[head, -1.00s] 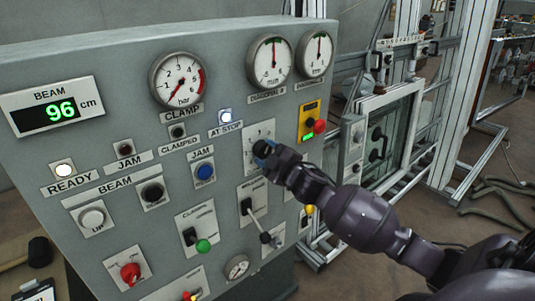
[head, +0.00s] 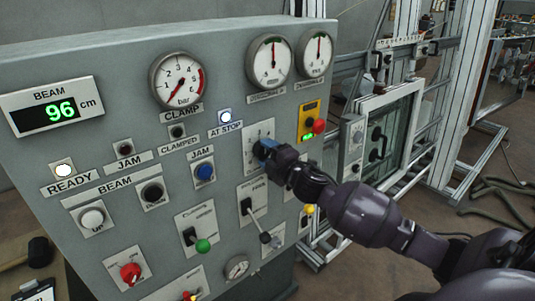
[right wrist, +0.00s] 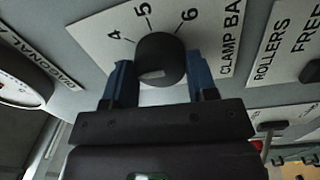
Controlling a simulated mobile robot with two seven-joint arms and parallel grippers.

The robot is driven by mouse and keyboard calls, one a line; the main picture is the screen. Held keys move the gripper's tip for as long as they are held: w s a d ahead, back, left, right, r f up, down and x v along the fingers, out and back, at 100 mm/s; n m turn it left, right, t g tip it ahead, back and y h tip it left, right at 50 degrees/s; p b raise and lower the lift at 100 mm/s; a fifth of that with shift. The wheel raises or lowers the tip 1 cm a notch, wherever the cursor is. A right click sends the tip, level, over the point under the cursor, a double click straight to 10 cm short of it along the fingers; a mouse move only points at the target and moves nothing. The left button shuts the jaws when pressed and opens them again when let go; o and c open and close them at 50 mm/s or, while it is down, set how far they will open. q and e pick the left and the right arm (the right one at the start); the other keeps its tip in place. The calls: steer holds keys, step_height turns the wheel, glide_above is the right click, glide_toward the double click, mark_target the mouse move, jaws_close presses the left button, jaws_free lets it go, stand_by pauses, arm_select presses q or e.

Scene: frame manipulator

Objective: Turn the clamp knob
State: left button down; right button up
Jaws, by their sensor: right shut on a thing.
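The clamp knob (right wrist: 160,58) is a round black knob on a white plate marked "CLAMP BA...", with 4, 5 and 6 around it in the right wrist view. A pale mark shows on its lower side. My right gripper (right wrist: 161,64) has a blue finger on each side of the knob and is shut on it. In the head view my right gripper (head: 264,149) covers the knob against its white plate (head: 259,131). My left gripper is not in view.
The grey panel (head: 130,65) holds a clamp gauge (head: 177,80), two more gauges above my gripper, a lit beam display (head: 45,113) and several buttons. A yellow box with a red button (head: 319,125) is close right of my gripper. A lever (head: 253,213) is below it.

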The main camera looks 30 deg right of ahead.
stand_by(0.3)
steer(key=o, duration=0.9)
steer(key=shift+s, duration=0.15)
steer(key=s, duration=0.3)
steer(key=s+b, duration=0.1)
steer(key=s, duration=0.6)
steer(key=shift+s+d+f+b, duration=0.25)
steer(key=shift+d+b, duration=0.15)
